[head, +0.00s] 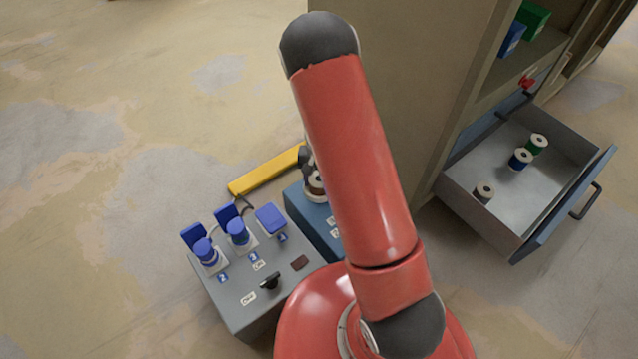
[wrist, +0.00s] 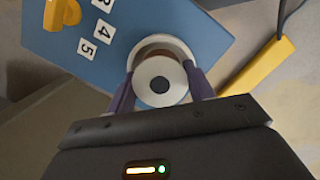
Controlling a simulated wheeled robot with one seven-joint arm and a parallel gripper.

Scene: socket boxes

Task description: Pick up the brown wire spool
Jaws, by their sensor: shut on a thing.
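A spool with pale end discs and a brown middle (head: 316,183) is at the blue box (head: 318,222), partly hidden behind my red arm. My gripper (wrist: 160,95) is shut on this spool, one dark finger on each side. Behind the spool is a round white ring on the blue box (wrist: 130,30); I cannot tell whether the spool is seated in it or just above. In the head view my gripper (head: 307,160) is mostly hidden by the arm.
A grey box (head: 240,290) with blue plugs and a black switch stands left of the blue box. A yellow bar (head: 265,172) lies behind.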

